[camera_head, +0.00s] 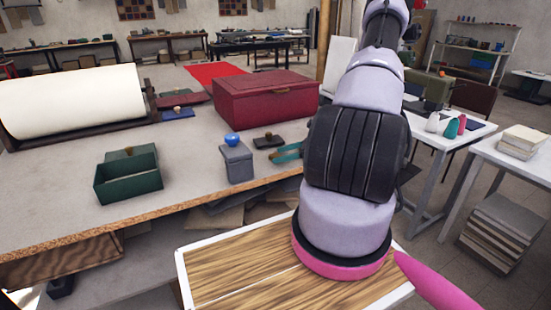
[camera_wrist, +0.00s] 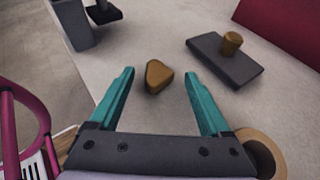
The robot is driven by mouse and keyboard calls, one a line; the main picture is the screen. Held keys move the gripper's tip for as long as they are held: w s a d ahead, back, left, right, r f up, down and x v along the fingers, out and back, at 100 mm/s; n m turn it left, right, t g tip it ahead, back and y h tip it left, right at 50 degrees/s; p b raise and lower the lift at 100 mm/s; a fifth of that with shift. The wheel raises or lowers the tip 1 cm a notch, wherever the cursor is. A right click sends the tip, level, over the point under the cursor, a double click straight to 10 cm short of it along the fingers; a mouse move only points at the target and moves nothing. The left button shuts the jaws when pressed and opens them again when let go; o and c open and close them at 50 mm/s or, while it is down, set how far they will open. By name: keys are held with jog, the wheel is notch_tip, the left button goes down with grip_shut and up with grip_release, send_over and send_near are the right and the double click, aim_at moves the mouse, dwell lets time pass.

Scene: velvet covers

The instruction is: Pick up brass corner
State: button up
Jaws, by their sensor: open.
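The brass corner (camera_wrist: 158,77) is a small, rounded triangular brown-gold piece lying on the grey worktop in the wrist view. My gripper (camera_wrist: 160,71) is open, with one teal finger on each side of the piece. The piece sits between the fingertips, with a gap on both sides, and nothing is held. In the head view the teal fingers of my gripper (camera_head: 288,152) show low over the worktop, left of my arm. I cannot make out the brass corner there.
A dark flat block with a brass knob (camera_wrist: 222,62) lies right of the fingers. A grey box (camera_head: 237,164) with a blue ball on top (camera_head: 231,139) and a red chest (camera_head: 262,102) stand nearby. A green open box (camera_head: 128,181) is farther left. The worktop's front edge (camera_head: 150,214) is close.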

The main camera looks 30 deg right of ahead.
jog(key=shift+w+a+f, duration=0.1)
jog(key=shift+a, duration=0.05)
grip_shut()
